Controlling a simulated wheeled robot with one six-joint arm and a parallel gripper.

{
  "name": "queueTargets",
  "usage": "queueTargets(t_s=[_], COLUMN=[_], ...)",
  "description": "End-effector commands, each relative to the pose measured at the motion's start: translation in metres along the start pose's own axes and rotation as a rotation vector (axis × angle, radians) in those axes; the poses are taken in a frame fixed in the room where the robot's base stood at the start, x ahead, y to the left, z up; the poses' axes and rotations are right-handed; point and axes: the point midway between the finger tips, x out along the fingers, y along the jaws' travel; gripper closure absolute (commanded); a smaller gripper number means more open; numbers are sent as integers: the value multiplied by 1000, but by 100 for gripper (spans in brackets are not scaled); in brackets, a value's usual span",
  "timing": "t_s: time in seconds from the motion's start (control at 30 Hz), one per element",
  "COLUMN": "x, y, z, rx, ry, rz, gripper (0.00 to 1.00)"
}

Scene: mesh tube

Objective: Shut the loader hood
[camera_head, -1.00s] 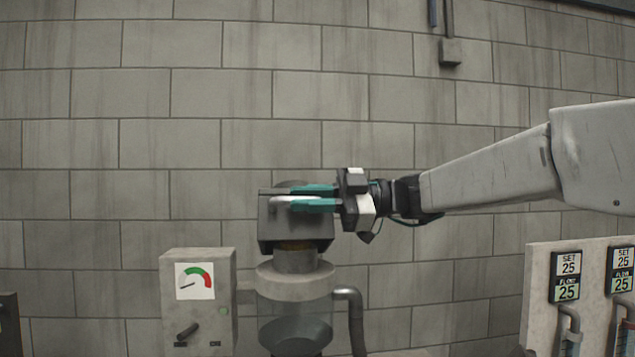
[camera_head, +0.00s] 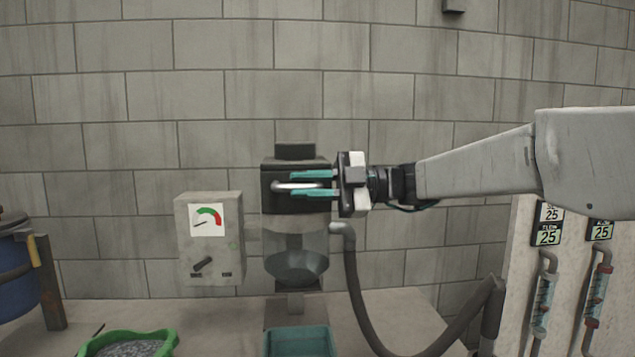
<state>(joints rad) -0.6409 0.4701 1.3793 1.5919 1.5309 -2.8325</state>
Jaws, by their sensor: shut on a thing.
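The loader hood (camera_head: 268,196) is a dark grey box on top of the loader. Its front faces me, and it looks level, with its lower edge at the top of the loader's clear body (camera_head: 296,262). A pale bar handle (camera_head: 283,186) runs across the hood's front. My gripper (camera_head: 305,184) reaches in from the right, with one teal finger above the handle and one below. It is shut on the handle. I cannot see whether any thin gap is left under the hood.
A gauge box (camera_head: 190,245) stands to the left of the loader. A dark hose (camera_head: 358,290) curves down at its right, near a panel (camera_head: 510,240) with flow meters. Below are a green-rimmed tray (camera_head: 172,340) and a teal bin (camera_head: 300,340). A block wall closes the back.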

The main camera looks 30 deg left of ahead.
Motion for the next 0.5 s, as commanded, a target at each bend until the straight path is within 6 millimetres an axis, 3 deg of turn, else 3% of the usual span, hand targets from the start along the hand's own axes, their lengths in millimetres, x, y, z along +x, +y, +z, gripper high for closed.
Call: queueTargets(t_s=[0.03, 0.27, 0.3, 0.33, 0.5], x=[1, 0, 0, 0, 0], y=[-11, -11, -11, -11, -10], z=[9, 9, 9, 9, 8], rx=[21, 23, 23, 23, 21], ry=[-6, -6, -6, -6, -5], rz=[-11, -12, -12, -12, -11], gripper=[100, 100, 76, 68, 64])
